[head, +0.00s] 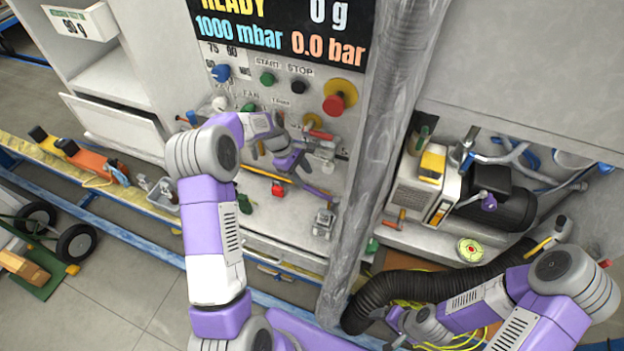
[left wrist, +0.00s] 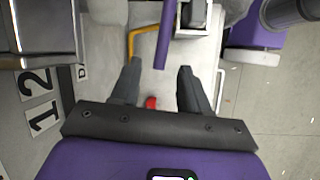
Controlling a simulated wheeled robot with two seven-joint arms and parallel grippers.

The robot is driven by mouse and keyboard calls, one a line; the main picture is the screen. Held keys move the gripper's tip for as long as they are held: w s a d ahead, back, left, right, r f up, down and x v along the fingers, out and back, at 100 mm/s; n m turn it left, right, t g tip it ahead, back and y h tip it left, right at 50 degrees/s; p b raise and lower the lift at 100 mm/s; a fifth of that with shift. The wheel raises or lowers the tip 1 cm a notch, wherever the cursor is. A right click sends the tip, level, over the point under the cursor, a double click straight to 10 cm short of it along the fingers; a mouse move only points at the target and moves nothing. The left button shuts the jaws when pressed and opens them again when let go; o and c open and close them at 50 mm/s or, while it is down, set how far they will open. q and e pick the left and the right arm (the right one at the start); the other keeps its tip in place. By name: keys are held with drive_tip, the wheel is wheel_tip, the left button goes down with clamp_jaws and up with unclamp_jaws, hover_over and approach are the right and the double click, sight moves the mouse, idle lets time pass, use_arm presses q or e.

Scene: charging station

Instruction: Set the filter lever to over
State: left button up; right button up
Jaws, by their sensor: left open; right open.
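My left gripper (head: 283,160) is open in front of the lower part of the grey control panel (head: 235,130) in the head view. In the left wrist view its two dark fingers (left wrist: 158,75) are apart, with a purple bar (left wrist: 164,38) reaching down between or just beyond them. A thin purple bar (head: 314,189) also shows by the gripper in the head view; it may be the filter lever, but I can read no filter label. Contact cannot be told. A red-handled lever (head: 319,133) sits just right of the gripper. My right gripper (head: 396,319) is low by the black hose, open.
A grey vertical pipe (head: 372,165) stands right of the panel. A thick black corrugated hose (head: 430,287) curves below a pump (head: 500,198). A red knob (head: 336,103) is above my left gripper. A red padlock-like piece (head: 278,189) sits below it.

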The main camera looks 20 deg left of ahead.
sight(311, 188)
use_arm(q)
drive_tip(key=x, duration=0.5)
drive_tip(key=shift+s+d+f, duration=0.15)
drive_tip(key=shift+f, duration=0.15)
clamp_jaws()
